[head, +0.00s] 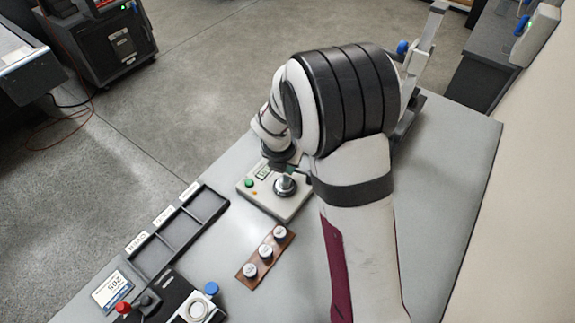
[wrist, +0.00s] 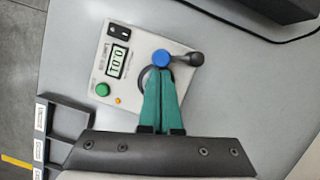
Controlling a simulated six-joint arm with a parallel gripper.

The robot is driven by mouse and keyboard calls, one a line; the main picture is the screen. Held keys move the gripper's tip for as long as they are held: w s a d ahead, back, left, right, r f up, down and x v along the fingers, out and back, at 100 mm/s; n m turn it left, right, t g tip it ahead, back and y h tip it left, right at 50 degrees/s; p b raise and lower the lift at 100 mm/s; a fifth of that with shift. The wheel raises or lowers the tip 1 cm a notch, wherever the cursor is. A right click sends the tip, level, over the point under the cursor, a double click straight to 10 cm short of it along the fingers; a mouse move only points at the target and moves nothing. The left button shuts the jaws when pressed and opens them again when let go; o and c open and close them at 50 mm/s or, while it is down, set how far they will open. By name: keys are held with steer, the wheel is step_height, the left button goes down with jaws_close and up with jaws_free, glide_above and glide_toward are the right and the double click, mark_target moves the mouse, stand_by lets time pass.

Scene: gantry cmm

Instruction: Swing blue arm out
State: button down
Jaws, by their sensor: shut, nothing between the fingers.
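A blue round knob or cap (wrist: 161,58) with a short dark lever ending in a dark ball (wrist: 197,59) shows in the wrist view, over the right part of a pale instrument box (wrist: 124,42). I cannot tell how it is attached. In the head view the box (head: 248,198) carries a silver round piece (head: 285,186) in a dark ring, partly behind my arm. My gripper (wrist: 160,73) has teal fingers, shut and empty. In the wrist picture their tips lie just below the blue knob; contact cannot be told. In the head view my arm hides most of the gripper.
A dark tray with compartments (head: 178,230) and a brown block (head: 266,257) with three silver pieces lie left of my arm. A black box with a blue button (head: 211,288) is nearer. A grey upright stand with a blue knob (head: 402,47) is at the far end. Right tabletop is clear.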

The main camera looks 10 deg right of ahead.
steer(key=w+m, duration=0.1)
steer(key=m, duration=0.2)
steer(key=shift+w+g+h, duration=0.3)
steer(key=shift+w+h, duration=0.05)
steer(key=shift+h, duration=0.05)
steer(key=shift+w+d+m+g, duration=0.3)
steer(key=shift+w+m, duration=0.15)
steer(key=shift+m, duration=0.65)
steer(key=s+a, duration=0.2)
steer(key=a, duration=0.1)
steer(key=shift+s+a+r, duration=0.1)
steer(key=shift+r, duration=0.25)
steer(key=v, duration=1)
steer(key=shift+a, duration=0.2)
steer(key=shift+s+f, duration=0.1)
steer(key=shift+s, duration=0.05)
